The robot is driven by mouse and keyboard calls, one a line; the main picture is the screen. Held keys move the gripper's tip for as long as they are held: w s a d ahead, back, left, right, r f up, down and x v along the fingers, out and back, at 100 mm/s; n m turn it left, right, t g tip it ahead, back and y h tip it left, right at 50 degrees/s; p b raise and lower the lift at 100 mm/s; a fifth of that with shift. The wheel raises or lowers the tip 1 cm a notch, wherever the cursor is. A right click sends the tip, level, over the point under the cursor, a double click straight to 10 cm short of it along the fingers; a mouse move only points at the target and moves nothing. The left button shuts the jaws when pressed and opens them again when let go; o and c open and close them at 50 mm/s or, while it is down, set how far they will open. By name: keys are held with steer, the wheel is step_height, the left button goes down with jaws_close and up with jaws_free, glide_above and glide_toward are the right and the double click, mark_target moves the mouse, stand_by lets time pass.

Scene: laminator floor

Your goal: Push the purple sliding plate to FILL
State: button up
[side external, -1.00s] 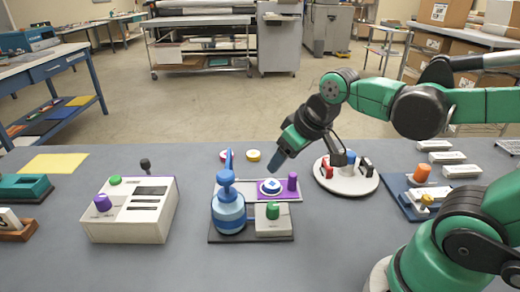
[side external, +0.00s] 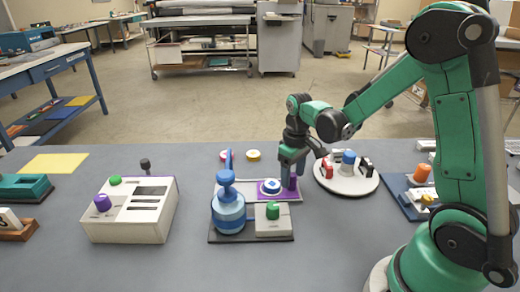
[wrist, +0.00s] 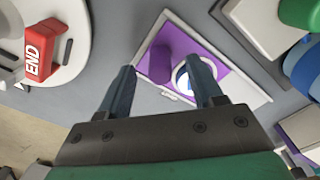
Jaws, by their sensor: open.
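The purple sliding plate (side external: 284,196) lies in a pale tray behind the blue pump bottle. It carries a round blue-and-white disc (side external: 269,187) and an upright purple post (side external: 292,186) at its right end. In the wrist view the plate (wrist: 212,52) and post (wrist: 158,62) show ahead of my fingers. My gripper (side external: 290,174) points down at the post. In the wrist view my gripper (wrist: 162,68) is open, with the post between the fingertips in the picture; I cannot tell if they touch. No FILL mark is readable.
The blue pump bottle (side external: 229,212) and a box with a green knob (side external: 273,219) stand in front of the plate. A round white stand (side external: 346,181) with red and black clips is close on the right. A control box (side external: 130,210) stands left.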

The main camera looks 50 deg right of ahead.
steer(key=shift+f, duration=0.85)
jaws_close()
stand_by(0.8)
